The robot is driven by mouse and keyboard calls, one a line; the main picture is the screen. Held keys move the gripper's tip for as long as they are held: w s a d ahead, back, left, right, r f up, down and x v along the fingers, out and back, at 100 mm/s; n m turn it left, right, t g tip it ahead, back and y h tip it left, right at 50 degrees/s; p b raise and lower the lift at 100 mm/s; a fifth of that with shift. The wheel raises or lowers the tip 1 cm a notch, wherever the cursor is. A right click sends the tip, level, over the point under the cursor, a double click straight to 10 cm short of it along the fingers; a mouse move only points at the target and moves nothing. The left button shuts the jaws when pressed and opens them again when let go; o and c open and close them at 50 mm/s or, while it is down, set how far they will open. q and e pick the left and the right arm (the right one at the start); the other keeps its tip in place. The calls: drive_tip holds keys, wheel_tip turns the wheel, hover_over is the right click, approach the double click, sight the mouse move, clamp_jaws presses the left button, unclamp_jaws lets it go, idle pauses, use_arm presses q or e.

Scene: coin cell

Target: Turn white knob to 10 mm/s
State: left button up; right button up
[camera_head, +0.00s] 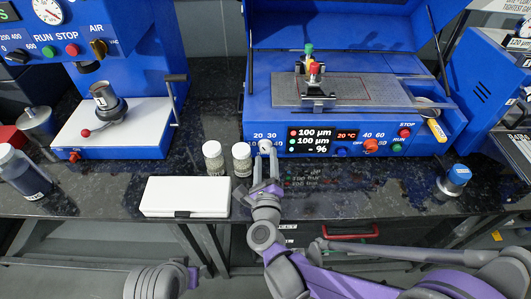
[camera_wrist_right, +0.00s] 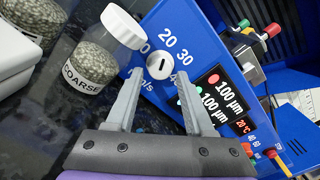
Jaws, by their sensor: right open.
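The white knob (camera_head: 265,146) is on the left of the blue coater's front panel. In the right wrist view the white knob (camera_wrist_right: 158,67) has a short dark mark on its face, among printed numbers including 20 and 30 and a partly hidden "mm/s". I cannot tell which number the mark points at. My right gripper (camera_head: 266,172) is in front of the knob, its fingers towards the panel. In the right wrist view the right gripper (camera_wrist_right: 160,92) is open and empty, with the knob beyond and between its fingertips.
Two bead jars (camera_head: 213,158) (camera_head: 242,159) stand just left of the right gripper. A white case (camera_head: 186,197) lies at the front edge. The coater's display (camera_head: 322,141) and red knob (camera_head: 371,146) are to the right. The dark counter (camera_head: 340,185) has some free room in front.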

sight(265, 147)
drive_tip(key=shift+w, duration=1.4)
clamp_jaws()
